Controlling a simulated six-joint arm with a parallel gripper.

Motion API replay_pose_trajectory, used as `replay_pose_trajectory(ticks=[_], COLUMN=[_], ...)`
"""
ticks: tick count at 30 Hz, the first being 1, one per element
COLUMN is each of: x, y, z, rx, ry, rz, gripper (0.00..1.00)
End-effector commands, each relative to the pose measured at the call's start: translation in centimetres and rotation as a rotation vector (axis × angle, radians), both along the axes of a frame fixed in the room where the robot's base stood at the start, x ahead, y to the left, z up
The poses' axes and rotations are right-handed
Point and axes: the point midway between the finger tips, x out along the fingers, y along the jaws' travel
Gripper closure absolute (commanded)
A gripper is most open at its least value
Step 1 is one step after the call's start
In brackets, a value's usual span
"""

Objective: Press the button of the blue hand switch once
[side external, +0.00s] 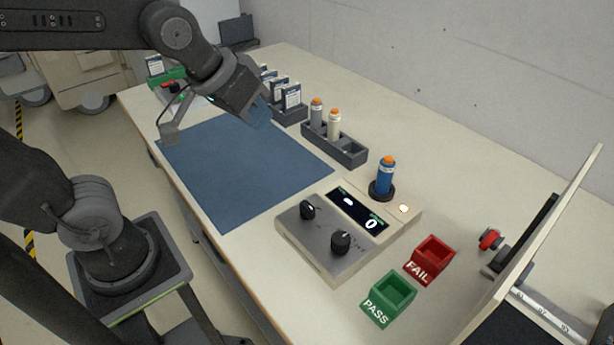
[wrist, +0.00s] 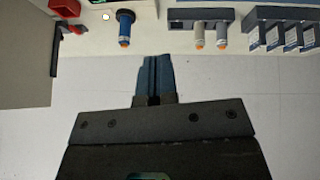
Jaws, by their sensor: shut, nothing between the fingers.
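The blue hand switch (side external: 385,177) stands upright in a round black base (side external: 381,194) behind the measuring box, its orange button on top. In the wrist view the blue hand switch (wrist: 124,30) appears at the upper left of the fingers, orange end pointing down in the picture. My gripper (side external: 262,116) is over the far part of the blue mat, well left of the switch in the side view. Its blue fingers (wrist: 153,70) are closed together and empty, apart from the switch.
A dark rack (side external: 348,151) holds a grey switch (side external: 316,113) and a white switch (side external: 334,123). The measuring box (side external: 318,249) has two knobs and a display reading 0. A red FAIL tray (side external: 414,267) and green PASS tray (side external: 372,306) lie in front. The blue mat (side external: 240,175) is bare.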

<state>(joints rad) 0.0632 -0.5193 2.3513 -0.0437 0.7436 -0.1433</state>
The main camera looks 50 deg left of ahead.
Motion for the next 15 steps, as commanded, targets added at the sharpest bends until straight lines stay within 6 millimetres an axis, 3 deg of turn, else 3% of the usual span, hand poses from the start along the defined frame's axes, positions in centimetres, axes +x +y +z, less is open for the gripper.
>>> replay_pose_trajectory(ticks=[1, 3, 6, 15], x=[-1.9, -3.9, -5.8, -6.8], y=[0.7, 1.4, 2.0, 2.3], z=[-0.3, -0.9, -1.7, -2.2], rx=[0.029, 0.064, 0.098, 0.118], ry=[0.01, 0.031, 0.054, 0.071], rz=[-0.015, -0.036, -0.059, -0.075], gripper=[1.0, 1.0, 1.0, 1.0])
